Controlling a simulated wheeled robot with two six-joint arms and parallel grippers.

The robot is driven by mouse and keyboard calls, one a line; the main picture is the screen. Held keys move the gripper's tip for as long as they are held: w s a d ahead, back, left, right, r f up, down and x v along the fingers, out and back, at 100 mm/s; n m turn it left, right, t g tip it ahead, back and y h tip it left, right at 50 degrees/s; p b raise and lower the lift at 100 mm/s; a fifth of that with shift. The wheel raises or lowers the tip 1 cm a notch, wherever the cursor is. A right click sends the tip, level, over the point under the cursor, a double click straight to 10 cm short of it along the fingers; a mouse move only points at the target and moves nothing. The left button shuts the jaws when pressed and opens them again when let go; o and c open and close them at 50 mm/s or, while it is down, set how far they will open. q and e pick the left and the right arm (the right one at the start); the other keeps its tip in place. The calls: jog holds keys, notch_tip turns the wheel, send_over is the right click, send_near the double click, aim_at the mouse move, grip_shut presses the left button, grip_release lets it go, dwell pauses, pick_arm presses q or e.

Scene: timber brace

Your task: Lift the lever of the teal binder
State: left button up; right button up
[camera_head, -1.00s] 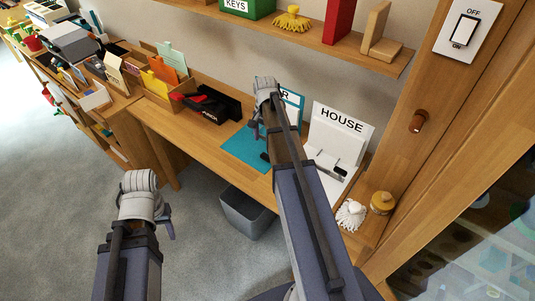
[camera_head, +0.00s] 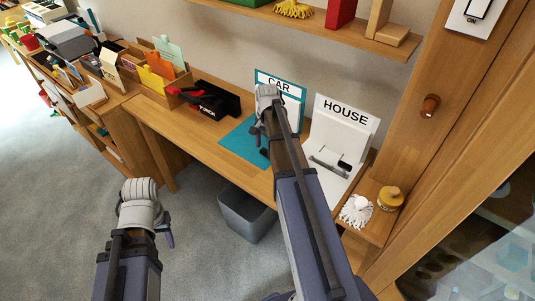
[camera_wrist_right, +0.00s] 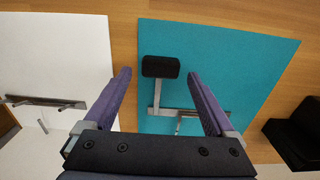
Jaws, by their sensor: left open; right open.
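The teal binder (camera_head: 238,146) lies open on the desk, its cover labelled CAR (camera_head: 279,84) standing at the back. My right gripper (camera_head: 263,130) is over its teal base, and the arm hides part of it. In the right wrist view, the lever (camera_wrist_right: 157,94) is metal with a black knob (camera_wrist_right: 160,67). My right gripper's open fingers (camera_wrist_right: 158,75) are on either side of the knob with gaps to both; whether they are level with it is unclear. The lever seems to lie low over the base. My left gripper (camera_head: 167,232) is open and empty over the floor, before the desk.
The white HOUSE binder (camera_head: 343,137) stands open to the right of the teal one. A black and red hole punch (camera_head: 213,100) is to its left. A grey bin (camera_head: 247,215) stands below the desk edge. A shelf (camera_head: 330,25) runs above.

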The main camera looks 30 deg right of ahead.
jog(key=shift+f, duration=0.5)
jog(key=shift+r, duration=0.1)
jog(key=shift+c, duration=0.3)
grip_shut()
